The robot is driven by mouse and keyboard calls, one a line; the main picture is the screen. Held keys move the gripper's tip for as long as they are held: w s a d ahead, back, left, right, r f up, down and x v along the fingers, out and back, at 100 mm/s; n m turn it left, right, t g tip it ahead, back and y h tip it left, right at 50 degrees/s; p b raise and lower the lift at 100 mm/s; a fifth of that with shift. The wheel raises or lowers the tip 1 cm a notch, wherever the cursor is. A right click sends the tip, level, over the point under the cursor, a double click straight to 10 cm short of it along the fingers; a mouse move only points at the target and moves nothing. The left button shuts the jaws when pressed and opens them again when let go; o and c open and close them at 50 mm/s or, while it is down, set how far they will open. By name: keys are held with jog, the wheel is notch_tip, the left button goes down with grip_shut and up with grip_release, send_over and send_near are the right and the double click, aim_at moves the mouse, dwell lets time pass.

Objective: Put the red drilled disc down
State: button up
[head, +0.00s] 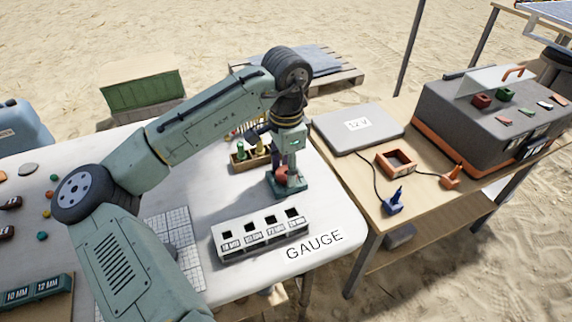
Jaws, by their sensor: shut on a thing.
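My gripper (291,181) points down over the far right part of the white table, beyond the gauge block. It is shut on a small red thing, the red drilled disc (282,174), which shows only in part beside the fingers. The fingers hide the rest of it, and its hole is not visible. A dark teal base (275,192) lies directly below the gripper. I cannot tell whether the disc touches it.
The white gauge block (262,244) with several square holes stands in front of my gripper. A wooden box (240,163) with small bottles is just left. A grid mat (168,222) lies farther left. A second table (352,180) holds a grey 12 V box (345,138).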

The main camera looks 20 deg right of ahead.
jog(key=o, duration=1.2)
notch_tip(320, 180, up, 13)
jog(key=shift+r, duration=0.1)
